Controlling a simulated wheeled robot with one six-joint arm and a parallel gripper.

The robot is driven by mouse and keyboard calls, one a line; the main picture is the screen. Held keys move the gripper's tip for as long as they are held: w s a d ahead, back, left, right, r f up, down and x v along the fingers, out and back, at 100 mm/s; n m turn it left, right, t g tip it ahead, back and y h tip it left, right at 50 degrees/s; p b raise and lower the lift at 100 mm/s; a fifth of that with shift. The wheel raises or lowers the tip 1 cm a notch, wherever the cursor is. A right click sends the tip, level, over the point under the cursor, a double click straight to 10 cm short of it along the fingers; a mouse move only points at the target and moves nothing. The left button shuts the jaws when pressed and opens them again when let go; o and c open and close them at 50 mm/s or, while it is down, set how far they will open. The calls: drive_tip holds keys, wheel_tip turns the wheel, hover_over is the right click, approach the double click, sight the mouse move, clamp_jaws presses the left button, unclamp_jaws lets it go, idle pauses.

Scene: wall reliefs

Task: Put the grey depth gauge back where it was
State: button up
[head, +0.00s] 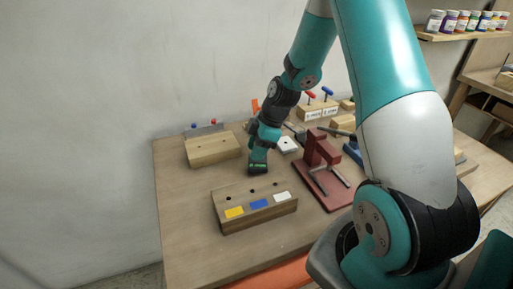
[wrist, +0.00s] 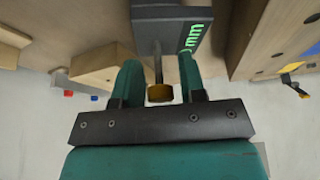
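The grey depth gauge (wrist: 172,32) is a dark block with green lettering reading "mm". A thin rod with a brass end runs from it toward my palm in the wrist view. The gauge is between the rear wooden block (head: 213,152) and the front wooden block (head: 255,208). Whether it touches the table cannot be told.
The front block has holes and yellow, blue and white labels. A dark red stand (head: 322,170) is close on the right. A labelled block (head: 318,110) with red and blue handles stands behind. The table (head: 185,215) is bare at front left.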

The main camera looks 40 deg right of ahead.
drive_tip(key=shift+o, duration=0.5)
drive_tip(key=shift+r, duration=0.15)
drive_tip(key=a+b+v, duration=0.1)
drive_tip(key=v, duration=1.1)
drive_tip(key=s+a+r+m, duration=0.1)
drive_tip(key=s+a+r, duration=0.1)
drive_tip(key=a, duration=0.5)
drive_tip(key=s+a+r+m, duration=0.1)
drive_tip(key=s+a+r, duration=0.2)
drive_tip(key=a, duration=0.3)
drive_tip(key=s+a+r+m+g, duration=0.2)
drive_tip(key=s+a+m, duration=0.1)
drive_tip(key=s+a, duration=0.9)
drive_tip(key=s, duration=0.3)
drive_tip(key=shift+s+m, duration=0.25)
drive_tip(key=shift+m, duration=0.05)
drive_tip(key=shift+c, duration=0.5)
